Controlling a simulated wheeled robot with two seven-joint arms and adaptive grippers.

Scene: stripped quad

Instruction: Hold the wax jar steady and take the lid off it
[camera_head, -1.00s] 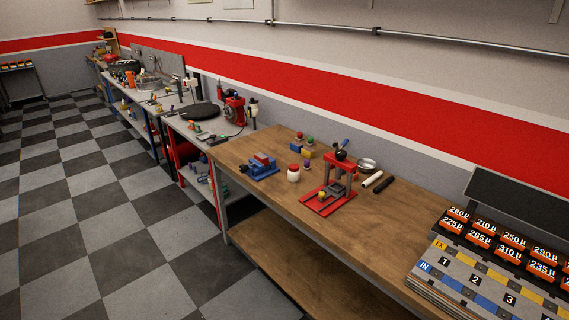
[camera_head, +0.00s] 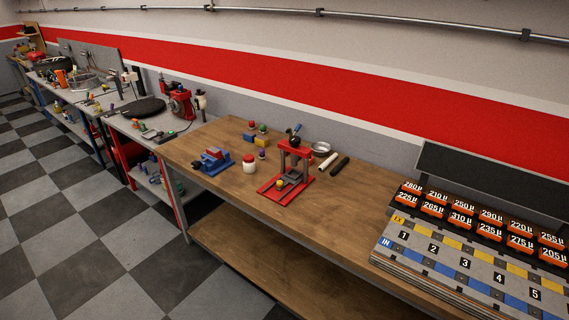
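The red lid sits on top of the jar. I cannot read any label on it, so I cannot tell whether it is the wax jar. Neither of my grippers shows in the head view.
A numbered rack (camera_head: 470,245) fills the right end. Checkered floor (camera_head: 110,235) is clear.

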